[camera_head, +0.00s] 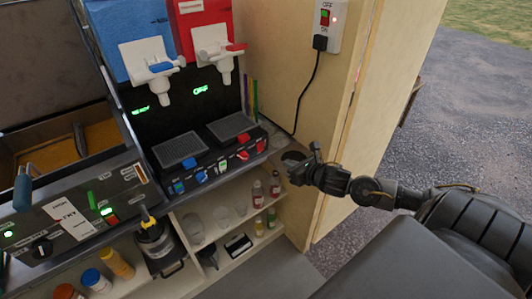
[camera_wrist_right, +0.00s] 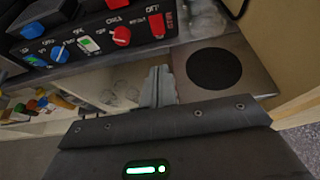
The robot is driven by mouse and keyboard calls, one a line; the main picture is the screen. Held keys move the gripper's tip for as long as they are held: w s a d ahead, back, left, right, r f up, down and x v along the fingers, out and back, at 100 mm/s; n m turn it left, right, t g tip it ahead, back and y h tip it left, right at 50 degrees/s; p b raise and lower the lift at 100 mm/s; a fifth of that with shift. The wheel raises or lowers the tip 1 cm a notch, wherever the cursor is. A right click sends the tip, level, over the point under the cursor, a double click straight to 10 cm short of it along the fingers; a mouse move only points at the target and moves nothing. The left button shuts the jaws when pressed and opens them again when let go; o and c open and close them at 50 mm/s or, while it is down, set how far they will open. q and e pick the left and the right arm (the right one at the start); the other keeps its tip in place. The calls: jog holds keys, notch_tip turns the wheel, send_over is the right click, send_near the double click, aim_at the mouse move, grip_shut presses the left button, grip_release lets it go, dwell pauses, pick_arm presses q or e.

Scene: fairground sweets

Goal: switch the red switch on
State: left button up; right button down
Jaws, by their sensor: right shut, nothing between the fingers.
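The drinks machine's front panel (camera_head: 215,165) has blue controls on its left and red ones on its right. The red switch (camera_head: 261,146) is at the right end of the panel; it also shows in the right wrist view (camera_wrist_right: 157,25), right of a red knob (camera_wrist_right: 121,36). A green display above the red side reads OFF. My right gripper (camera_head: 303,165) is shut and empty, to the right of the panel and apart from the switch. Its fingertips (camera_wrist_right: 158,85) point toward the counter just below the panel in the wrist view. My left gripper is not in view.
A dark round hole (camera_wrist_right: 215,68) is in the counter beside the panel. A wooden wall (camera_head: 290,70) stands close behind, with a wall switch box (camera_head: 326,22) and a black cable. A shelf with bottles (camera_head: 257,193) lies below. A fryer (camera_head: 75,205) stands at the left.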

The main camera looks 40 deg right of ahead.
aim_at(261, 150)
jog(key=shift+w, duration=0.15)
jog(key=p+x, duration=0.1)
jog(key=x, duration=0.3)
jog(key=p+x, duration=0.1)
jog(key=x, duration=0.4)
jog(key=r+p+x, duration=0.1)
jog(key=x, duration=0.3)
jog(key=shift+w+f+p, duration=0.1)
jog(key=shift+w+p, duration=0.3)
jog(key=shift+w, duration=0.1)
jog(key=shift+w+f+t+b, duration=0.15)
jog(key=shift+f+t+b, duration=0.25)
jog(key=shift+b, duration=0.85)
jog(key=shift+r+p, duration=0.35)
